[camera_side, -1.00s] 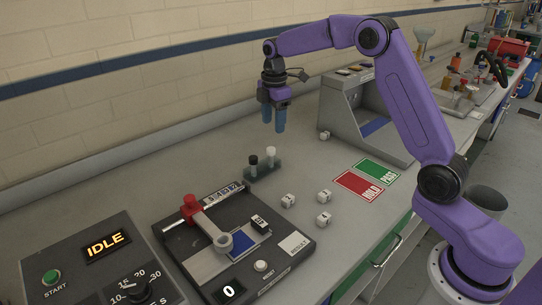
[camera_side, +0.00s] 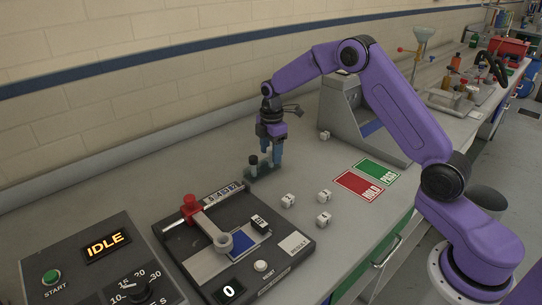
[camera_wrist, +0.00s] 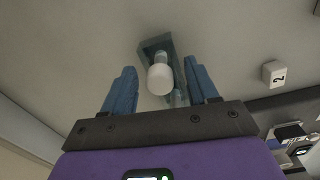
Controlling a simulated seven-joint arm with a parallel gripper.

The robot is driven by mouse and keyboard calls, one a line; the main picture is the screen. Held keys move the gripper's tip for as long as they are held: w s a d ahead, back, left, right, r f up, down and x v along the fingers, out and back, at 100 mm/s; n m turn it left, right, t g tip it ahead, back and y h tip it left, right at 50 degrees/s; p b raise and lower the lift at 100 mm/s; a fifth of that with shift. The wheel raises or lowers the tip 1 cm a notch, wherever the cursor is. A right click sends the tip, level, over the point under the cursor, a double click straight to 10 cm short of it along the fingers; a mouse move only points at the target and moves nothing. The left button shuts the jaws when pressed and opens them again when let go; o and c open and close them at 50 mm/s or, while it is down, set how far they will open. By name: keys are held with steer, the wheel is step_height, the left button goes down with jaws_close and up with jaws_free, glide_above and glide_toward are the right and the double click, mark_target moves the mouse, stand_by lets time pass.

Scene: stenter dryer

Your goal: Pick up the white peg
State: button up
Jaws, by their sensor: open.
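The white peg (camera_wrist: 160,78) stands upright in a small grey-green rack (camera_wrist: 152,43), its round white top facing the wrist camera. My gripper (camera_wrist: 161,68) is open, with one blue finger on each side of the peg and gaps between them in the wrist view. In the side view my gripper (camera_side: 271,158) points down over the right part of the rack (camera_side: 264,173), and its fingers mostly hide the white peg there. A dark-topped peg (camera_side: 253,160) stands in the rack just left of the fingers. Contact with the white peg is not visible.
White numbered cubes (camera_side: 323,196) lie on the bench to the right of the rack. A test device with a red clamp (camera_side: 190,203) stands in front. Red HOLD (camera_side: 359,186) and green PASS (camera_side: 378,171) mats lie to the right. A grey sloped housing (camera_side: 350,110) stands behind.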

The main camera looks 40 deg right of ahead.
jaws_close()
steer(key=shift+r, duration=0.1)
